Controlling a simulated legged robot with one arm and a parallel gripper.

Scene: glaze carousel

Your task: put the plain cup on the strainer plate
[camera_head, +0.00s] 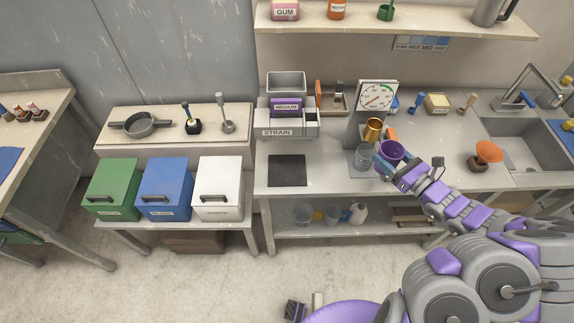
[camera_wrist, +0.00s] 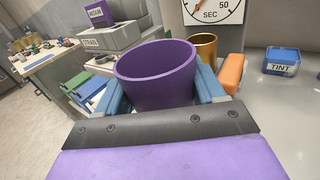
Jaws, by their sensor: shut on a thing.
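A purple cup (camera_head: 391,152) is upright at the carousel, and it fills the middle of the wrist view (camera_wrist: 156,78). My gripper (camera_wrist: 160,90) has its blue fingers on either side of the cup and is shut on it. Which cup is the plain one cannot be told from markings. The grey unit labelled STRAIN (camera_head: 277,132) stands at the back left of the bench; a purple MEDIUM block (camera_head: 286,106) sits on it. Whether the cup touches its support is hidden.
A timer dial (camera_head: 377,95) rises behind the cups. An orange object (camera_wrist: 231,73) is close to my right finger in the wrist view. A dark mat (camera_head: 288,170) lies bare at the bench's left front. A TINT box (camera_wrist: 281,62) and a sink (camera_head: 520,132) are to the right.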

